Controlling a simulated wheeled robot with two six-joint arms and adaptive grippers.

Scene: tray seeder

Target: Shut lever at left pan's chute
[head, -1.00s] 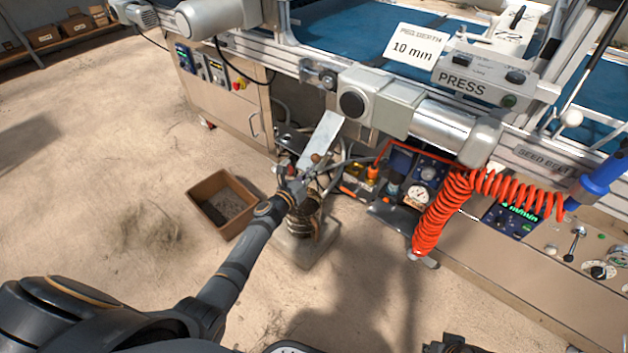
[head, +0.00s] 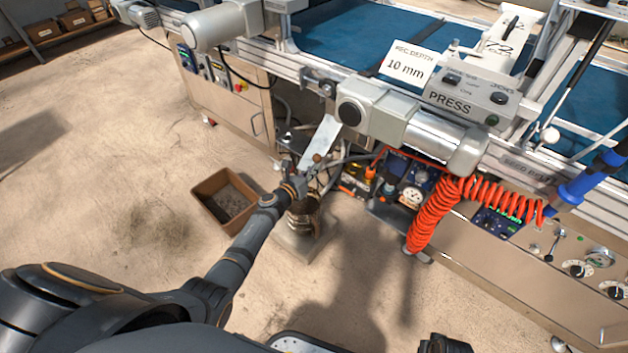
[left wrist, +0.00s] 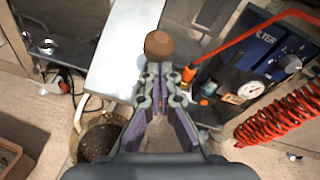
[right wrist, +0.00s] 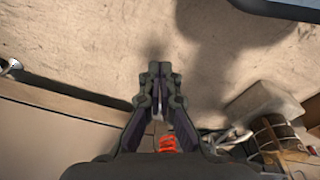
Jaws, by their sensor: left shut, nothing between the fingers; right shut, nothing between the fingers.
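The lever's round brown knob (head: 317,158) shows in front of the pale metal chute plate (head: 325,131). In the left wrist view the knob (left wrist: 158,45) is just beyond my fingertips, over the right edge of the plate (left wrist: 125,45). My left gripper (head: 310,175) is shut and empty, its tips close to the knob; I cannot tell whether they touch it. The lever's shaft is hidden. A round dark-filled container (left wrist: 100,140) sits below the plate. My right gripper (right wrist: 160,72) is shut and empty, over the floor.
A brown bin (head: 225,202) stands on the floor left of the chute. A coiled red hose (head: 433,215) hangs to the right, near a gauge (left wrist: 250,90) and a blue filter unit (left wrist: 272,45). The press housing (head: 390,115) overhangs the chute's right side. Open floor lies left.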

